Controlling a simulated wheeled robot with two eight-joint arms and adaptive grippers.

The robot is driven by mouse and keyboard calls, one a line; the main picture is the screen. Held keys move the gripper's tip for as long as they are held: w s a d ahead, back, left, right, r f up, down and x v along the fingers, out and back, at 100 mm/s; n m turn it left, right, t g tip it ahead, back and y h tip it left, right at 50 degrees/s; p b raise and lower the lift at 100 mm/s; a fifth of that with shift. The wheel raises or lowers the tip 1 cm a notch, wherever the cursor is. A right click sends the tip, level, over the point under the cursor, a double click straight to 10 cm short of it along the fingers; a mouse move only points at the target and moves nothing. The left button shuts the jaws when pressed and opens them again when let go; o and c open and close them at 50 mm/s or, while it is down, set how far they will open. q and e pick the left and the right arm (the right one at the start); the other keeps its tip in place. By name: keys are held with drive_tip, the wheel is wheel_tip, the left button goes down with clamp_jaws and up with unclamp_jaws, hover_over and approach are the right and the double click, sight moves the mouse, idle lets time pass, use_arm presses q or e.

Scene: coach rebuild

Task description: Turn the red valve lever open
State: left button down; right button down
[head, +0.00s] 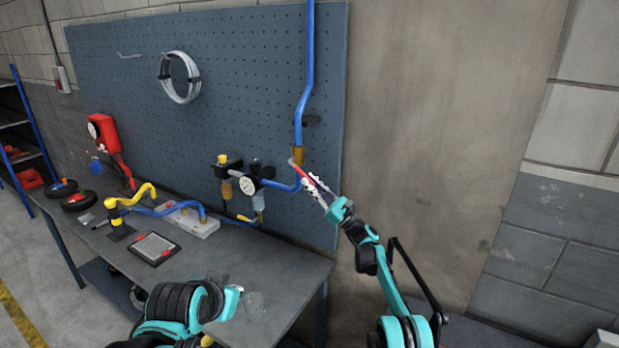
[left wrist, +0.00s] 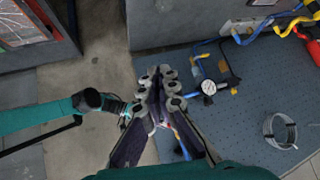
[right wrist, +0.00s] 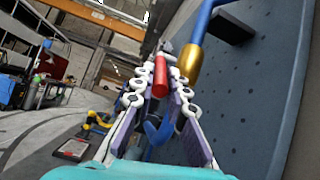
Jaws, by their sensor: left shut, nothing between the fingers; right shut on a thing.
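The red valve lever (head: 298,171) sits at the brass valve on the blue pipe, at the right edge of the pegboard. In the right wrist view the lever (right wrist: 160,77) lies between the fingers of my right gripper (right wrist: 160,92), beside the brass fitting (right wrist: 191,62). My right gripper (head: 316,188) is shut on the lever in the head view; its fingers hide part of it. My left gripper (left wrist: 158,85) is shut and empty in the left wrist view, apart from the pegboard.
The blue pipe (head: 308,60) runs up the pegboard (head: 240,60). A gauge (head: 247,186) and filter units are left of the valve. The workbench (head: 220,262) below holds a yellow-and-blue hose (head: 148,190) and a tablet-like panel (head: 153,248). Bare wall (head: 440,130) is to the right.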

drive_tip(key=shift+f, duration=0.1)
use_arm(q)
drive_tip(key=w+d+r+m+t+h, duration=0.1)
drive_tip(key=w+d+r+m, duration=0.2)
drive_tip(key=w+d+r, duration=0.5)
drive_tip(key=w+d+r+m+t+h, duration=0.15)
drive_tip(key=w+d, duration=0.25)
drive_tip(key=w, duration=0.7)
drive_tip(key=w+d+r+m+t+h, duration=0.1)
drive_tip(key=w+d+r+m+t, duration=0.2)
drive_tip(key=w+d, duration=0.5)
drive_tip(key=w+a+f+g, duration=0.1)
drive_tip(key=w+f, duration=0.4)
drive_tip(key=w, duration=0.6)
drive_tip(key=shift+w+a+f, duration=0.15)
drive_tip(key=shift+w+a, duration=0.15)
